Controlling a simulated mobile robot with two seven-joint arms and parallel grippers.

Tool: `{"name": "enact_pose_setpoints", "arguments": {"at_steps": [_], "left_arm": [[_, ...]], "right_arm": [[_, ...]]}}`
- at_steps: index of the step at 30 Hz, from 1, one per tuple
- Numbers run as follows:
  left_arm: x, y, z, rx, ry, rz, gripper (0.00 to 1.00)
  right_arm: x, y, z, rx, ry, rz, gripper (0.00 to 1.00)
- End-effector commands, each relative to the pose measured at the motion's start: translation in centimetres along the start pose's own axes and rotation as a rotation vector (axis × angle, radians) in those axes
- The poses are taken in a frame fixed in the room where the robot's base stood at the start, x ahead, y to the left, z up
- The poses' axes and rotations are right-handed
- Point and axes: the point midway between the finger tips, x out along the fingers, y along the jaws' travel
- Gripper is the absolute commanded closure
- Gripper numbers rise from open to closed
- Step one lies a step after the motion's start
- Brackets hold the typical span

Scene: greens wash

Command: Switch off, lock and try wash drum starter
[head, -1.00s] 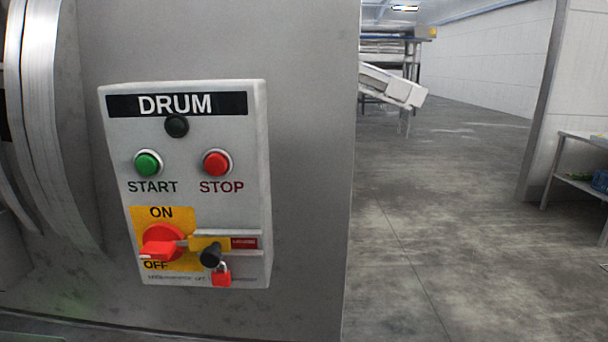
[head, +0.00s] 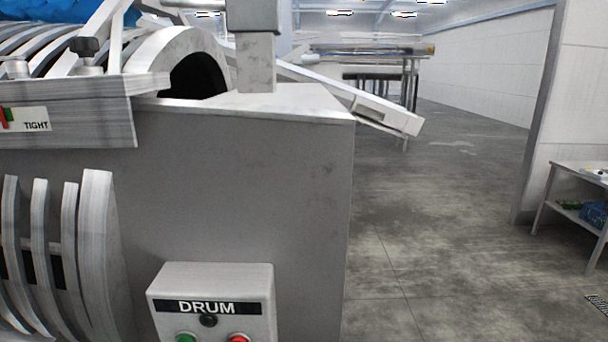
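The grey drum starter box (head: 211,279) is on the side of the steel wash machine (head: 240,190), low in the head view. Its black DRUM label (head: 207,307) and a dark, unlit lamp (head: 208,320) show. The tops of the green START button (head: 186,338) and the red STOP button (head: 239,338) show at the bottom edge. The rotary switch, the slide and the red padlock are below the picture and cannot be seen now. Neither of my grippers is in view.
A ribbed drum guard (head: 95,250) is at the left, with a plate marked TIGHT (head: 25,119) above it. A white chute (head: 385,113) slopes out behind the machine. A steel table (head: 575,190) stands at the right. The concrete floor (head: 450,230) between is clear.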

Motion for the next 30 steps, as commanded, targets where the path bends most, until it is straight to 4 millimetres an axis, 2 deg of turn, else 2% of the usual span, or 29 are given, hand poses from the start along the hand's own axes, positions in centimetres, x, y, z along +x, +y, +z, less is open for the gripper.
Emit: {"name": "enact_pose_setpoints", "arguments": {"at_steps": [5,17,30], "left_arm": [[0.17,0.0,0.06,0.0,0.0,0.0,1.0],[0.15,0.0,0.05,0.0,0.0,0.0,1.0],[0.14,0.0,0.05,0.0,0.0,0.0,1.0]], "right_arm": [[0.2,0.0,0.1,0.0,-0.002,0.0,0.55],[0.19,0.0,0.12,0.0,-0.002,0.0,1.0],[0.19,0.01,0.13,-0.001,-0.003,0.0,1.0]]}}
